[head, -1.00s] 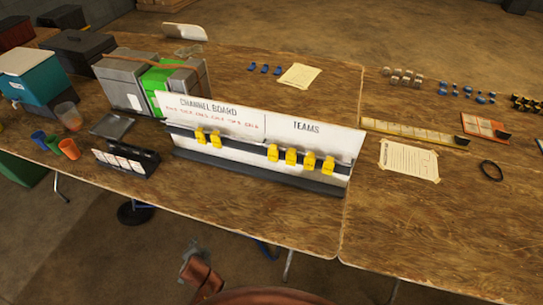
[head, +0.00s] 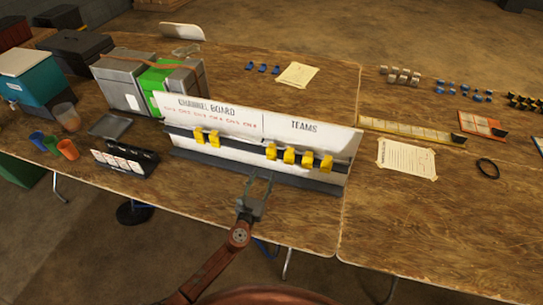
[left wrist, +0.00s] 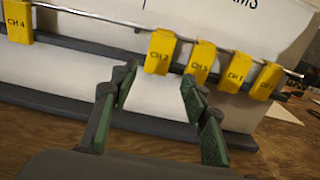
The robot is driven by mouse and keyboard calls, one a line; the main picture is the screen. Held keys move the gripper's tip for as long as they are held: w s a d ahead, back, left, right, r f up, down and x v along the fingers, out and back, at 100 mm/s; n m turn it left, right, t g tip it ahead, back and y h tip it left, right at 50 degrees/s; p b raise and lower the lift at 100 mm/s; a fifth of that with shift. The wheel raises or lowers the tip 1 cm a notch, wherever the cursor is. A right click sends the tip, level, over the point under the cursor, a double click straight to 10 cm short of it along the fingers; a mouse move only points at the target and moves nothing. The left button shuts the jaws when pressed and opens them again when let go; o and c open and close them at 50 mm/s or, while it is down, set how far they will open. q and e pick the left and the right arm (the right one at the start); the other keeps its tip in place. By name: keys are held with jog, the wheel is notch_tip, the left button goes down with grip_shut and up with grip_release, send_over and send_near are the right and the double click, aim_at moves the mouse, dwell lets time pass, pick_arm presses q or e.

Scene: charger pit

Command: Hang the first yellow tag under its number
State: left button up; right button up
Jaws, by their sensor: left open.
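The white board (head: 235,145), headed CHANNEL BOARD on the left and TEAMS on the right, stands on the table. Red channel numbers run under the left heading. Two yellow tags (head: 207,138) hang on the left half and several yellow tags (head: 289,156) under TEAMS. In the left wrist view they hang from a thin rail: CH 4 (left wrist: 18,21) at far left, CH 2 (left wrist: 160,52), CH 3 (left wrist: 200,62), CH 1 (left wrist: 237,73) and one unclear tag (left wrist: 266,82). My left gripper (head: 260,183) is open and empty before the board, its fingers below CH 2. My right gripper is out of view.
A dark stand with white cards (head: 122,163) is left of the board. A paper sheet (head: 406,159) and black ring (head: 487,168) lie right. The table in front of the board is mostly clear.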

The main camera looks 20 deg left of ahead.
aim_at(271, 153)
pick_arm(q)
jog(key=w+b, duration=0.2)
jog(key=w, duration=0.8)
jog(key=shift+w+d, duration=0.1)
jog(key=shift+d, duration=0.05)
jog(key=shift+w+r, duration=0.15)
jog(key=shift+w, duration=0.5)
jog(key=shift+c, duration=0.4)
jog(key=c, duration=0.8)
jog(key=shift+r, duration=0.1)
jog(key=shift+c, duration=0.2)
jog(key=shift+r, duration=0.1)
jog(key=shift+r+p, duration=0.75)
jog(key=shift+p, duration=0.05)
